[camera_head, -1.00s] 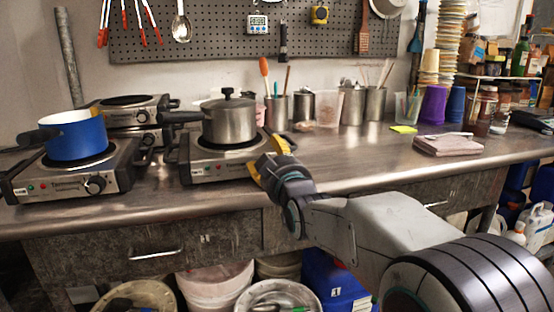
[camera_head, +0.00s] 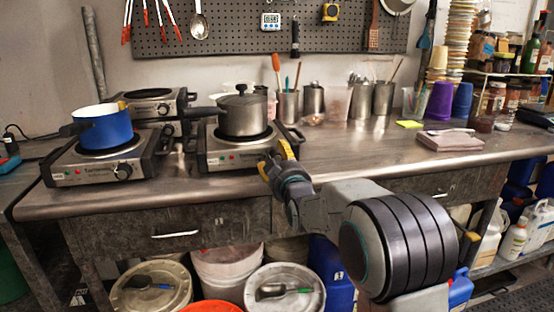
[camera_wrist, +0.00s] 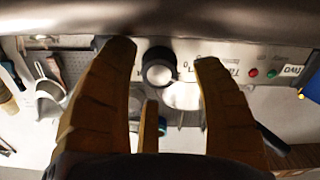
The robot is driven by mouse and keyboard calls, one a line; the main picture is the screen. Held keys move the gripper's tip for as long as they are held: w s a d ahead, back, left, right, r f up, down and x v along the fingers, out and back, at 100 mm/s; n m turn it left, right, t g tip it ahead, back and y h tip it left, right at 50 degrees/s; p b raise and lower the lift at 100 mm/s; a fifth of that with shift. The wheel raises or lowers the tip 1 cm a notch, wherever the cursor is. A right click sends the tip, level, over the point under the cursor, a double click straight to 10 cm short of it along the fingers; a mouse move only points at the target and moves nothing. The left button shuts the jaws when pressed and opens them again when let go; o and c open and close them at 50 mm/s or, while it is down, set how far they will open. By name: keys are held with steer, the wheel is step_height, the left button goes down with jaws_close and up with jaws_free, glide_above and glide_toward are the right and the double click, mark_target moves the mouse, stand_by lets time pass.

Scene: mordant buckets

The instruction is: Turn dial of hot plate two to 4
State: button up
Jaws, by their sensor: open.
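A hot plate (camera_head: 215,161) with a steel lidded pot (camera_head: 242,115) on top stands on the bench. My gripper (camera_head: 277,166) is at the right part of its front panel and hides its dial in the head view. In the wrist view the picture is upside down. The round dial (camera_wrist: 158,68) shows between the two yellow fingers of my open gripper (camera_wrist: 165,62), with a gap on each side. A red light, a green light and a small white label (camera_wrist: 292,71) sit on the panel; I cannot read the label or the dial setting surely.
Another hot plate (camera_head: 82,173) with a blue pot (camera_head: 102,127) stands to the left, and a third hot plate (camera_head: 152,103) is behind. Metal cups stand along the wall. A pinkish stack (camera_head: 450,140) lies right. Buckets (camera_head: 151,288) stand below the bench.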

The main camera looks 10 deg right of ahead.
steer(key=shift+w, duration=0.8)
steer(key=shift+c, duration=0.3)
steer(key=c, duration=1.1)
steer(key=shift+m+b, duration=0.5)
steer(key=shift+b, duration=0.05)
steer(key=shift+c, duration=0.2)
steer(key=shift+r+m, duration=0.15)
steer(key=shift+m, duration=0.15)
steer(key=o, duration=1.2)
